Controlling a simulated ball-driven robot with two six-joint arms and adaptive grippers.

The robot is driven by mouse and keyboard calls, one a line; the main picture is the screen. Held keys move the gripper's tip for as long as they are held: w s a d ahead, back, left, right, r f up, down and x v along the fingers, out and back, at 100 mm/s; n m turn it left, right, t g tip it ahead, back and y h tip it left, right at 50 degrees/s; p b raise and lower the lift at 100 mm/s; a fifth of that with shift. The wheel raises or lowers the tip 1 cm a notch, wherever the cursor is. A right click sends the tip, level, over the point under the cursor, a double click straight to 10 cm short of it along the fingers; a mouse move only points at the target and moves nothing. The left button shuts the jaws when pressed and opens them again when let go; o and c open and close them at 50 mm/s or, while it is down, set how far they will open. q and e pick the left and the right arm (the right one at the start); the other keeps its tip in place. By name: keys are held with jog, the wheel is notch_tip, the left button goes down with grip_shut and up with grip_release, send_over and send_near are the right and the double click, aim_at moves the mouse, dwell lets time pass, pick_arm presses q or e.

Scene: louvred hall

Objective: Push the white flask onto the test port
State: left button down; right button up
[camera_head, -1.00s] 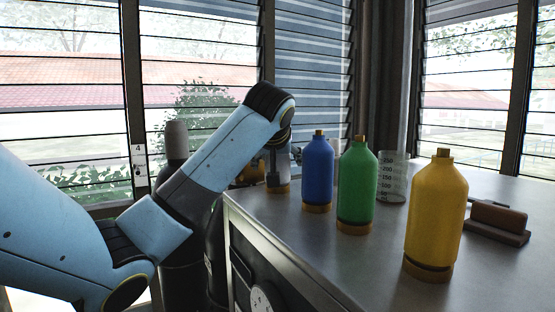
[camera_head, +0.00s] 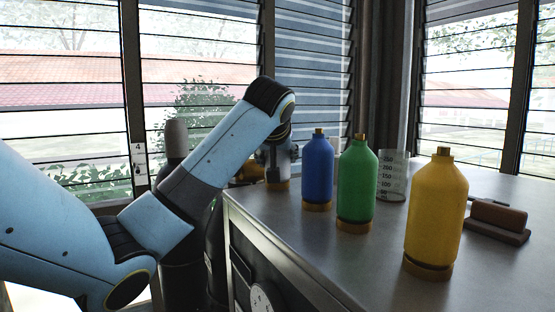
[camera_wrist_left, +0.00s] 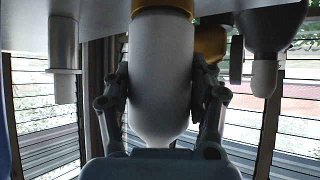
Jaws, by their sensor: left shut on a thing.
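The white flask (camera_wrist_left: 160,75) stands between the two fingers of my left gripper (camera_wrist_left: 162,95) in the left wrist view, where the bench appears at the top. The gripper is shut on the flask's body, one finger on each side. A gold part (camera_wrist_left: 163,5) shows at the flask's bench end. In the head view my left gripper (camera_head: 278,153) is at the back left of the bench, partly behind its own arm, and covers much of the flask. A gold ring (camera_head: 278,184) is visible below it at the bench top. I cannot tell the port apart from the ring. My right gripper is out of view.
Blue (camera_head: 317,170), green (camera_head: 356,185) and yellow (camera_head: 436,215) bottles stand in a row to the right. A clear beaker (camera_head: 393,176) is behind the green one. A brown block (camera_head: 497,220) lies on the right. The bench (camera_head: 330,265) is clear at the front.

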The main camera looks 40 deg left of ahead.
pick_arm(q)
jog(key=shift+r, duration=2.2)
